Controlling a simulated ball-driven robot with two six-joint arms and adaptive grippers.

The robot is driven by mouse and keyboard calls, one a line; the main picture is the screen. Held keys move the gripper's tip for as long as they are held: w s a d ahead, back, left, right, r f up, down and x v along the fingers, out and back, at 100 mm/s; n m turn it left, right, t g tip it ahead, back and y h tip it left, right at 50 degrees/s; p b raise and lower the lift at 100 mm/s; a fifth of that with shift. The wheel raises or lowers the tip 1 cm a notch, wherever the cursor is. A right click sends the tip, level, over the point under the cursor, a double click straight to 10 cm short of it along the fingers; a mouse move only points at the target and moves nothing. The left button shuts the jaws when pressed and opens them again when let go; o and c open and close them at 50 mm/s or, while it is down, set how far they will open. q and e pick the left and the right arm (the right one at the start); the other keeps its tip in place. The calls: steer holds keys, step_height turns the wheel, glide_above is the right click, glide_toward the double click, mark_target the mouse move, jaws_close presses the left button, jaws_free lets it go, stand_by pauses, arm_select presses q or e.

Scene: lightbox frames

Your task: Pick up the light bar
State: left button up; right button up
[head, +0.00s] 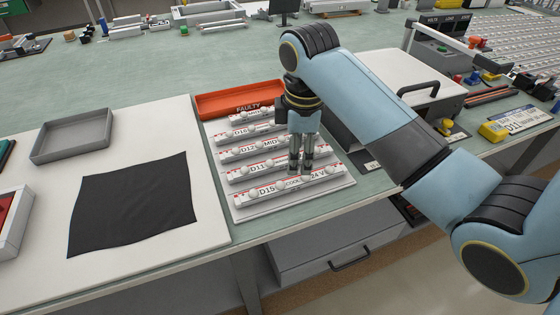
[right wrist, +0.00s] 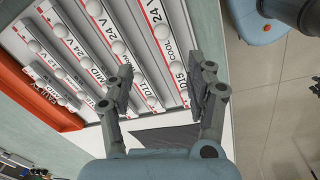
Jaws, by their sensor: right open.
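Several white light bars with round knobs lie in rows on a pale rack (head: 290,207). The front bar (head: 250,195) is marked D15, COOL and 24 V; it also shows in the right wrist view (right wrist: 172,45). Behind it lie a bar marked D11 (head: 240,173), a bar marked D12 MID (head: 236,154) and others. My right gripper (head: 301,169) points down over the front rows, hiding part of them. My left gripper is out of view.
A red tray marked FAULTY (head: 212,105) stands behind the rack. On the left, a white board (head: 50,265) bears a black cloth (head: 130,205) and a grey tray (head: 73,137). A case with a black handle (head: 415,88) stands to the right, near my arm.

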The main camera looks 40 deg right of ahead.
mark_target(282, 158)
steer(key=w+d+r+n+g, duration=0.1)
steer(key=w+r+n, duration=0.25)
steer(key=w, duration=0.35)
steer(key=shift+n+y, duration=0.3)
steer(key=shift+n, duration=0.05)
step_height(282, 158, down, 11)
steer(key=shift+s+p, duration=0.1)
steer(key=shift+p, duration=0.2)
jaws_close()
